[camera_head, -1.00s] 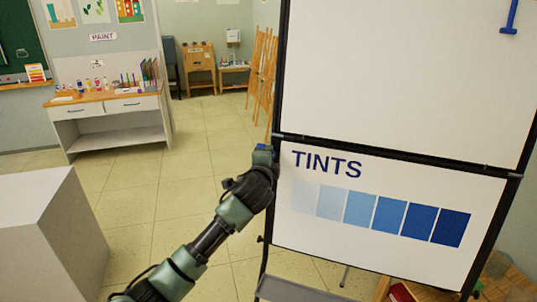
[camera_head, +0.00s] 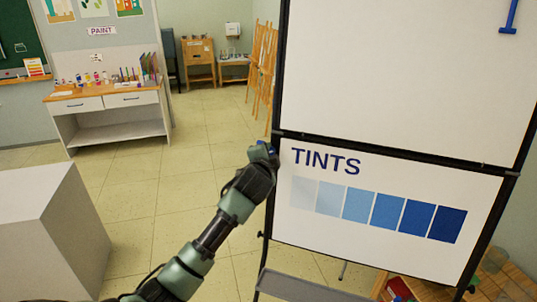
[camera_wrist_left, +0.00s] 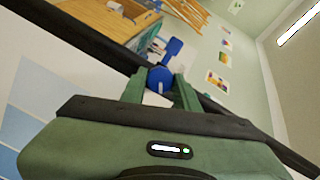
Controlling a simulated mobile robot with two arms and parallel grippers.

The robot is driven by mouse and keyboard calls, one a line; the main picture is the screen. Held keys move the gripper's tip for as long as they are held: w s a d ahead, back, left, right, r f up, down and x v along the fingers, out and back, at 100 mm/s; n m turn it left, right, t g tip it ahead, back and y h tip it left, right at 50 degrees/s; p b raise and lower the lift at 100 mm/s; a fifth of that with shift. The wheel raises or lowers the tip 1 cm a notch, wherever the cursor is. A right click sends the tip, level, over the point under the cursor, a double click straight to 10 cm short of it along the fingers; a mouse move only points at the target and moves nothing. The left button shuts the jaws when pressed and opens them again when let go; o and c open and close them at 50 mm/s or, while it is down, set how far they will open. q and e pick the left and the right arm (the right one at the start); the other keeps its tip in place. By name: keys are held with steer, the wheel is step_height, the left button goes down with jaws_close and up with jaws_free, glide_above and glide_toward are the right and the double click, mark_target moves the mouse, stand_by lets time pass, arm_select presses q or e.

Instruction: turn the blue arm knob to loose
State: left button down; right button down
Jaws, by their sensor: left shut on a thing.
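The blue arm knob (camera_wrist_left: 160,79) sits on the black frame of the whiteboard stand, with a blue lever (camera_wrist_left: 173,50) reaching up from it in the left wrist view. A small white mark shows on the knob's face. My left gripper (camera_wrist_left: 161,88) has its green fingers on both sides of the knob and is shut on it. In the head view my left gripper (camera_head: 262,153) is at the left edge of the board frame, and only a bit of blue shows at its tip. My right gripper is not in view.
The whiteboard (camera_head: 395,75) and the TINTS panel (camera_head: 330,225) stand close on the right. A grey block (camera_head: 45,235) is at the lower left. A paint table (camera_head: 108,105) stands behind, and the tiled floor between is clear.

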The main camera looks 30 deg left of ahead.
arm_select(q)
steer(key=c, duration=1.1)
jaws_free()
steer(key=shift+o, duration=0.2)
steer(key=b+v, duration=0.2)
steer(key=v, duration=0.5)
steer(key=shift+s+b, duration=0.35)
steer(key=shift+b, duration=0.05)
steer(key=shift+d+r, duration=0.1)
